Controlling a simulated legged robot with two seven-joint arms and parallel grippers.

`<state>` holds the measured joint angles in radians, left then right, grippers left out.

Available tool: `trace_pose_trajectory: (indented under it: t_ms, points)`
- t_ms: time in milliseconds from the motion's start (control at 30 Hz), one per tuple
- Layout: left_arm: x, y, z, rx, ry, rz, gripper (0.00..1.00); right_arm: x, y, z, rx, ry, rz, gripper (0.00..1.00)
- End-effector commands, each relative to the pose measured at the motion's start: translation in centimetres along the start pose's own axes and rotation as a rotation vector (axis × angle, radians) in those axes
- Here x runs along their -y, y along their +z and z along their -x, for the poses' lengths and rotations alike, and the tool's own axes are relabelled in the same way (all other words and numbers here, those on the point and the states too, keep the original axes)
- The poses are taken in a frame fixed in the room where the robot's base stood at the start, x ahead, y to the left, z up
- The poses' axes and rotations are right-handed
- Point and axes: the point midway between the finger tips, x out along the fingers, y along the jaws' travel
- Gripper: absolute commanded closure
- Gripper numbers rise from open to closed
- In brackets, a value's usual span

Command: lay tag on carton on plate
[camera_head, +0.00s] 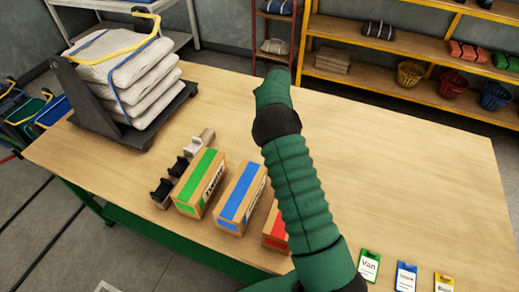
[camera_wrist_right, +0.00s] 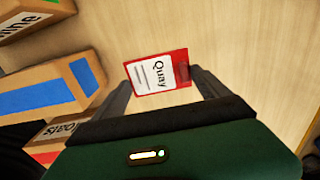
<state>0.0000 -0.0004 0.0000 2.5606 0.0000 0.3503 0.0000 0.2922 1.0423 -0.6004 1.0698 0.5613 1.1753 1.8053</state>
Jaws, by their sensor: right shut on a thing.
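My right gripper (camera_wrist_right: 160,84) is shut on a red tag (camera_wrist_right: 155,70) with a white label reading "Quay", held above the wooden table. In the head view my right arm crosses the table, and its jaws and the tag cannot be made out. A green-topped carton (camera_head: 202,182), a blue-topped carton (camera_head: 240,198) and a red-topped carton (camera_head: 276,230) stand in a row. My arm partly hides the red-topped one. In the right wrist view the blue-topped carton (camera_wrist_right: 50,88) is left of the tag, apart from it. I cannot pick out a plate for certain. My left gripper is out of view.
Green (camera_head: 368,265), blue (camera_head: 405,277) and yellow (camera_head: 443,283) tags lie at the table's front right. Small dark holders (camera_head: 162,192) stand left of the cartons. Stacked sacks (camera_head: 125,75) sit at the far left. The table's right half (camera_head: 400,170) is mostly clear.

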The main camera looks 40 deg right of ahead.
Motion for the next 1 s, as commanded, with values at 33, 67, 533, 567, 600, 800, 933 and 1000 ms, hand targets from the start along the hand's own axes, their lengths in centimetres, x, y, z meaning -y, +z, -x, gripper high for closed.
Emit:
trace_pose_trajectory:
  t_ms: [33,67,533,567,600,800,933,1000]
  points:
    - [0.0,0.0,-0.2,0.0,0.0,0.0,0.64,0.0,0.0,-0.9,-0.002,0.003,0.0,0.53]
    - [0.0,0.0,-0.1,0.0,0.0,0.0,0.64,0.0,0.0,-1.4,-0.002,0.003,0.0,0.53]
    - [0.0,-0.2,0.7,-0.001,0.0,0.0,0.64,-0.1,-0.1,-9.6,-0.002,0.003,0.0,0.53]
    - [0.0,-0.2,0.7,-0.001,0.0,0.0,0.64,-0.1,-0.1,-9.9,-0.002,0.002,0.0,0.53]
    - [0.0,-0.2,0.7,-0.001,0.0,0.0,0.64,0.0,0.0,-10.0,0.0,0.001,0.001,0.53]
    - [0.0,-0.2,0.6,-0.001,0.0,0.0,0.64,0.0,0.0,-10.1,0.0,0.001,0.001,0.53]
    - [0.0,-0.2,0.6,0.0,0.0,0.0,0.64,0.0,-0.1,-10.1,0.0,0.001,0.0,0.02]
    - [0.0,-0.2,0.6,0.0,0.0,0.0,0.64,0.0,-0.1,-10.1,0.0,0.001,0.0,0.0]
